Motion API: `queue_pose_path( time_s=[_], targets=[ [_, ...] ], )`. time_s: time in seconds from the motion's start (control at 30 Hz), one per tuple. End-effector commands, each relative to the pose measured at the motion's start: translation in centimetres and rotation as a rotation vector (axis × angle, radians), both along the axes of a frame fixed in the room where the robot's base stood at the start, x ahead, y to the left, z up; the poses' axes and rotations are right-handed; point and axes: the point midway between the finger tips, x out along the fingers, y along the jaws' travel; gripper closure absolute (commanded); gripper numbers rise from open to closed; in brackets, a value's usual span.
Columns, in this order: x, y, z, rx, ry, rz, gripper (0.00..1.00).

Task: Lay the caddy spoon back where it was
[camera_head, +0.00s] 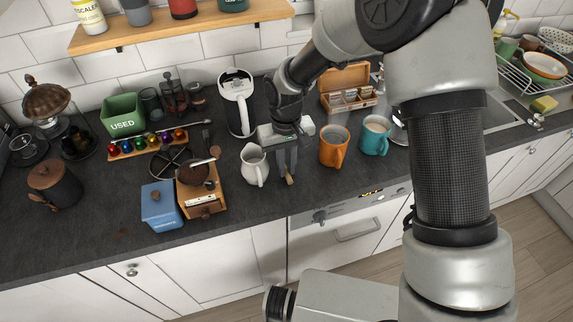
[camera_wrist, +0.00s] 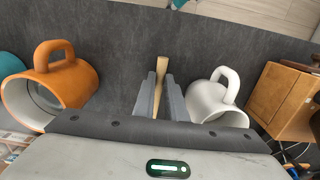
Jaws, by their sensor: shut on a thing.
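My gripper (camera_head: 287,164) points down over the worktop, between the white pitcher and the orange mug. It is shut on a pale wooden piece, which I take to be the caddy spoon (camera_head: 290,180). In the wrist view, the spoon (camera_wrist: 161,72) lies lengthwise between the two fingers (camera_wrist: 156,95), its wooden end sticking out past the tips. The rest of it is hidden by the fingers. I cannot tell whether the spoon touches the worktop.
The white pitcher (camera_head: 254,165) stands close on the left, and the orange mug (camera_head: 334,147) on the right. A teal mug (camera_head: 376,135) is beyond it. The worktop's front strip (camera_head: 275,209) is clear.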

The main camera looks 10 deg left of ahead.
Motion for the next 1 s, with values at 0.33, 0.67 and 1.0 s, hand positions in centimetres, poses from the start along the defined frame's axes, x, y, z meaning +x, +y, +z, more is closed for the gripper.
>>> queue_pose_path(
  time_s=[0.33, 0.67, 1.0],
  targets=[
    [0.0, 0.0, 0.0, 0.0, 0.0, 0.0, 0.67],
    [0.1, 0.0, 1.4, 0.002, -0.003, 0.0, 0.67],
    [0.2, 0.1, 9.3, 0.003, -0.007, -0.001, 0.67]
  ],
)
